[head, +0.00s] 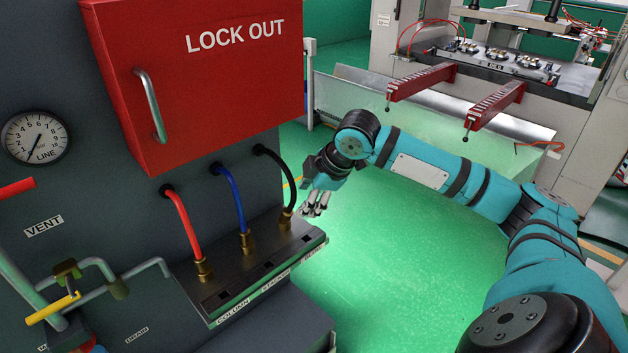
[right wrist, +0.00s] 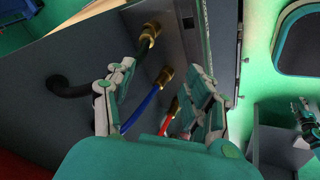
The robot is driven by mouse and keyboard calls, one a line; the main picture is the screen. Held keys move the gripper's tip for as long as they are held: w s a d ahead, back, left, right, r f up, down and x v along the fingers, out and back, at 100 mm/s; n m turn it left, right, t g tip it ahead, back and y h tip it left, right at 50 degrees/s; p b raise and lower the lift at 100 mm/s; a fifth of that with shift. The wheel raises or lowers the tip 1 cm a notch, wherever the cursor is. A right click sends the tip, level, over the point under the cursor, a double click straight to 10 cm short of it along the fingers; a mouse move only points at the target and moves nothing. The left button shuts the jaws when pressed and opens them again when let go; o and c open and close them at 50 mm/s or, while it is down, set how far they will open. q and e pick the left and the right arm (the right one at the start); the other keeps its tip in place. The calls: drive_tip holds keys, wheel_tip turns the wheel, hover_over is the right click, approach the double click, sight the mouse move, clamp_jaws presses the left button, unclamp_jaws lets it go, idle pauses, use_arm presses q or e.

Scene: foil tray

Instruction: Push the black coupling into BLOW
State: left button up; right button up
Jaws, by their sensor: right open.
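The black hose (head: 278,170) ends in a brass coupling (head: 286,217) standing in the far end of the dark port block (head: 225,292). That coupling also shows at the top of the right wrist view (right wrist: 150,32). Its seating depth is unclear. No BLOW label is readable; the block's front labels are partly legible. My right gripper (head: 315,205) is open and empty, just right of the black hose's coupling. In the right wrist view its fingers (right wrist: 165,72) spread either side of the blue hose's coupling in the picture. A jointed part (right wrist: 303,118) may be my left gripper.
A red hose (head: 183,220) and a blue hose (head: 232,195) stand in the same block. The red LOCK OUT box (head: 205,80) overhangs the hoses. A gauge (head: 35,137) and pipes with a yellow handle (head: 52,309) are at left. Green floor (head: 400,270) is open at right.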

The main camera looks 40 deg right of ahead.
sight(287, 222)
drive_tip(key=p+x, duration=0.1)
drive_tip(key=x, duration=0.4)
drive_tip(key=w+d+p+x, duration=0.1)
drive_tip(key=x, duration=0.3)
drive_tip(key=w+r+p+x, duration=0.1)
drive_tip(key=x, duration=0.4)
drive_tip(key=shift+w+d+f+p, duration=0.2)
drive_tip(key=shift+d+f+p, duration=0.15)
drive_tip(key=shift+f, duration=0.05)
clamp_jaws()
